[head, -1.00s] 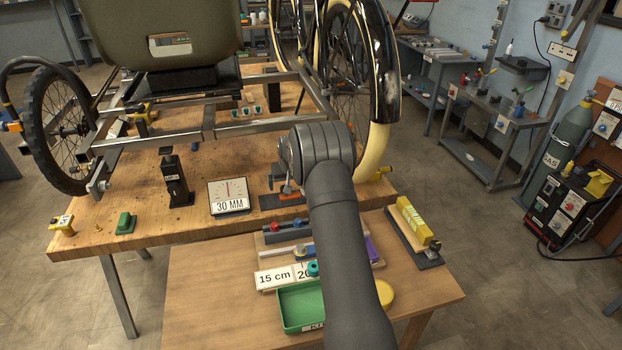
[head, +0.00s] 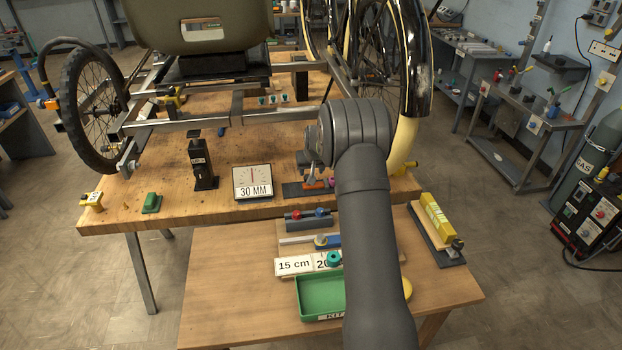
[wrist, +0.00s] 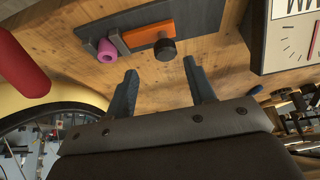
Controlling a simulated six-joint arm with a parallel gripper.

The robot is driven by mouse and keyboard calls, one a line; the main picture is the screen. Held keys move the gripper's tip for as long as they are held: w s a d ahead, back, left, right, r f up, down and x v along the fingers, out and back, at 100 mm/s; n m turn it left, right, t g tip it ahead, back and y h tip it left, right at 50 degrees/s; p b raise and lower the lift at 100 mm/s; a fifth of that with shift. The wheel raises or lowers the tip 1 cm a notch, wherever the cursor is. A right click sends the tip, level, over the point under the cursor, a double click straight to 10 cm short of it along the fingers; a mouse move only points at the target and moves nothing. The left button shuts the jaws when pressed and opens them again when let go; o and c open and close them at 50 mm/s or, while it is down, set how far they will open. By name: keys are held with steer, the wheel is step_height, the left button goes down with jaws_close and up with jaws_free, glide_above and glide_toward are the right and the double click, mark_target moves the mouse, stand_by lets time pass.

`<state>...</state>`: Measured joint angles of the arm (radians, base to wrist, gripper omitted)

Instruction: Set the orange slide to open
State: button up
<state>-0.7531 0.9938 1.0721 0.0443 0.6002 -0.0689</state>
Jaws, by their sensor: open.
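The orange slide (wrist: 148,37) is a flat orange bar on a dark plate (wrist: 195,14), with a round black knob (wrist: 165,49) at its right end in the wrist view. A magenta cylinder (wrist: 106,50) sits on the plate beside a grey block at the bar's left end. In the head view the orange slide (head: 316,185) shows on the workbench, just left of my arm. My gripper (wrist: 160,69) is open and empty. Its fingertips are near the slide and the knob, apart from them as far as I can tell.
The 30 MM dial (head: 252,181) stands left of the slide. A black upright fixture (head: 203,168) is further left. The trike's wheel and pale fender (head: 408,140) stand close on the right. A red cylinder (wrist: 20,62) is near the wrist view's left edge.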

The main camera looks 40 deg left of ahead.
steer(key=s+d+r+t+y, duration=0.3)
steer(key=s+d+r, duration=0.4)
steer(key=s+r, duration=0.1)
steer(key=x, duration=1.7)
steer(key=shift+s+f, duration=0.1)
steer(key=shift+f, duration=0.2)
jaws_close()
